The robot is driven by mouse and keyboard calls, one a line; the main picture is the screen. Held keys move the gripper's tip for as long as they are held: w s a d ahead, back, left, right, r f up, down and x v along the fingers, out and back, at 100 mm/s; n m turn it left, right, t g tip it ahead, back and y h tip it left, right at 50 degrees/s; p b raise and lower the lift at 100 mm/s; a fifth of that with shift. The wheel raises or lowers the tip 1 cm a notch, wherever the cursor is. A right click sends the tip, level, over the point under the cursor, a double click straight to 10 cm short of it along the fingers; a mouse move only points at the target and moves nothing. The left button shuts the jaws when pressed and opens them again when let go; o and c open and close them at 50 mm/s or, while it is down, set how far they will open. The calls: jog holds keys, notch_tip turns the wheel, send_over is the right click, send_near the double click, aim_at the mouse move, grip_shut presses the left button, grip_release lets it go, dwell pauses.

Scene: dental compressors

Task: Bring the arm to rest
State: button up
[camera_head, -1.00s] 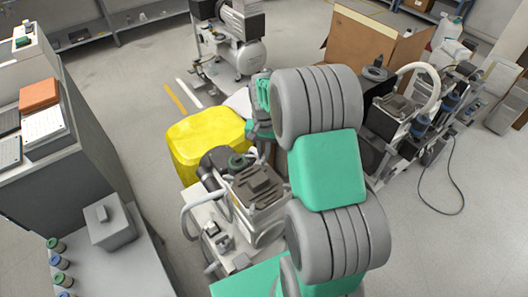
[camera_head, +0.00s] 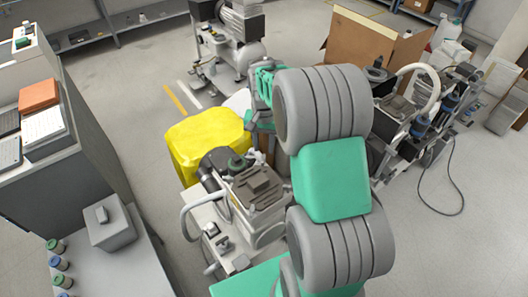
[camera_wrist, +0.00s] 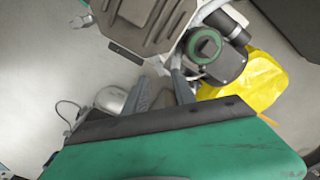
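My arm (camera_head: 331,180), teal with grey ringed joints, rises from the bottom of the head view and bends over beside the compressor. My gripper (camera_wrist: 161,82) shows in the wrist view with two dark fingers apart and nothing held between them. The wrist's teal housing fills the bottom of that view. In the head view the fingers are mostly hidden behind my arm. The near compressor (camera_head: 257,190), with a dark ribbed head, stands just left of my arm; its head also shows in the wrist view (camera_wrist: 150,22).
A yellow container (camera_head: 205,143) stands behind the near compressor. Another compressor (camera_head: 236,38) stands farther back. A cardboard box (camera_head: 365,40) and more equipment (camera_head: 405,110) stand to the right. A grey cabinet (camera_head: 70,170) is at left. Open floor (camera_head: 450,240) lies at lower right.

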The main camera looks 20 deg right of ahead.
jog(key=shift+r, duration=1.9)
jog(key=shift+a+r, duration=0.1)
jog(key=shift+r, duration=0.15)
jog(key=s+a+r+n+t+p, duration=0.1)
jog(key=s+a+r+n, duration=0.2)
jog(key=s, duration=0.5)
jog(key=s+a+r+n+t+p, duration=0.1)
jog(key=s+a+r+n+t, duration=0.1)
jog(key=s+a+r+n, duration=0.2)
jog(key=s+a+r, duration=0.2)
jog(key=s+a, duration=0.1)
jog(key=s, duration=0.1)
jog(key=shift+s+a, duration=0.2)
jog(key=shift+s, duration=0.05)
